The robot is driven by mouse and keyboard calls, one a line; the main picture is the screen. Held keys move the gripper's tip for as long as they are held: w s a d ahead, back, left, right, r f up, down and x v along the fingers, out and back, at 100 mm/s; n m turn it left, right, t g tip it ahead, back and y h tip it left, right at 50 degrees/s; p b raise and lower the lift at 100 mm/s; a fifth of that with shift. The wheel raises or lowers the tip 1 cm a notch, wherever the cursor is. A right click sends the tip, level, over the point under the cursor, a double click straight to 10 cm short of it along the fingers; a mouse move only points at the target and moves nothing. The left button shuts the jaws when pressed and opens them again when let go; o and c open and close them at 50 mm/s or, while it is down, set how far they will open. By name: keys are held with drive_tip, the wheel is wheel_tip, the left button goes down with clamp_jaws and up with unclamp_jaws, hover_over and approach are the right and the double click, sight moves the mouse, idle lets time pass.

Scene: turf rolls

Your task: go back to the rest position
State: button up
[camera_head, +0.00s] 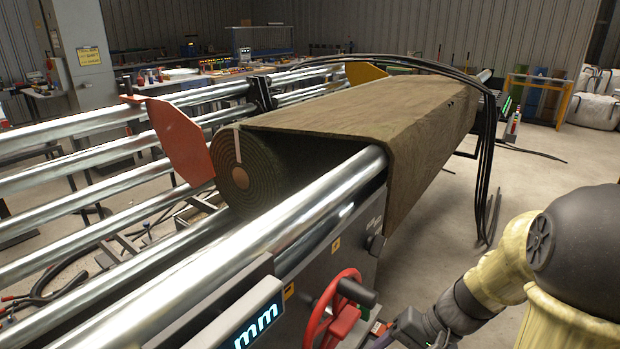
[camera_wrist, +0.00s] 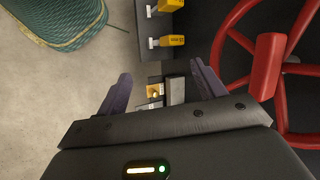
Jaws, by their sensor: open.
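My gripper (camera_wrist: 160,92) shows in the wrist view with its two purple-grey fingers apart and nothing between them. Beyond the fingers are a small light grey block (camera_wrist: 175,90) and a yellow-marked part on the machine's dark side; I cannot tell how far off they are. In the head view my arm (camera_head: 460,305) comes in from the lower right, and its end is low beside the machine, right of the red handwheel (camera_head: 334,312). The fingertips are hard to make out there. The handwheel also shows at the right of the wrist view (camera_wrist: 270,65), apart from the fingers.
A turf roll (camera_head: 243,172) lies on the machine's steel rollers (camera_head: 250,235), with a brown sheet (camera_head: 400,110) draped over the near roller. A display (camera_head: 245,325) stands at the front. Black cables (camera_head: 485,140) hang at the right. Concrete floor right of the machine is open.

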wheel_tip(320, 180, up, 21)
drive_tip(key=s+n+t+h+p, duration=0.1)
drive_tip(key=n+h+p, duration=0.3)
drive_tip(key=p, duration=1.5)
drive_tip(key=t+h, duration=0.1)
drive_tip(key=h, duration=0.1)
drive_tip(key=shift+a+t+h+p, duration=0.3)
drive_tip(key=shift+t+p, duration=0.1)
